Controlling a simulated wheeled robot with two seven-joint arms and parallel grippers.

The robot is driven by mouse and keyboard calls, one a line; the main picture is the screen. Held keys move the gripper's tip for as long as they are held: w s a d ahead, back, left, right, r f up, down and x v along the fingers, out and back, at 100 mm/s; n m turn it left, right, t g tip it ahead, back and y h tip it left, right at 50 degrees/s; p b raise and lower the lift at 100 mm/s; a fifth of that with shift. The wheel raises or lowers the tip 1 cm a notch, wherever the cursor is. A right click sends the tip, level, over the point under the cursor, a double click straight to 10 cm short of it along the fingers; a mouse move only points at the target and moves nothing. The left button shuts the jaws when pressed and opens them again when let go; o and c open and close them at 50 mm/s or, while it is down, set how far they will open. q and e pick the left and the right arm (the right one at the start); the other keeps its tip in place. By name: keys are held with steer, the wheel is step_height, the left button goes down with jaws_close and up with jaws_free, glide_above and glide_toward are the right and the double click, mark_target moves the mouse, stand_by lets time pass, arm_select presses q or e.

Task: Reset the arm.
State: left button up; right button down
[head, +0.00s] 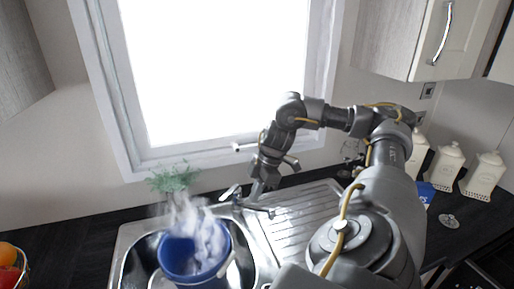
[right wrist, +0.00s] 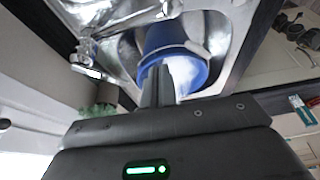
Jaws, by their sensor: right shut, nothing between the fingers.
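My right arm reaches in from the right in the head view and bends over the sink's drainer. Its gripper (head: 257,192) points down beside the tap (head: 230,193), and I cannot tell whether they touch. The right wrist view shows its fingers (right wrist: 158,80) shut together with nothing between them, in front of the blue bucket (right wrist: 164,42). The bucket (head: 188,262) stands in the sink bowl, apart from the gripper, with white, steam-like wisps above it. My left gripper is not in view.
The steel sink (head: 125,243) has a ribbed drainer (head: 300,220) on its right. A green plant (head: 174,178) stands behind the bowl under the window. White canisters (head: 484,176) stand at the right, and fruit (head: 8,268) lies at the left edge. A wall cupboard (head: 400,45) hangs above right.

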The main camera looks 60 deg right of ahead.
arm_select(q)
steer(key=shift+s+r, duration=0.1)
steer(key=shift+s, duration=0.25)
arm_select(e)
steer(key=v, duration=0.4)
steer(key=shift+w+d+r, duration=0.15)
steer(key=shift+r, duration=0.15)
arm_select(q)
steer(key=shift+p, duration=0.3)
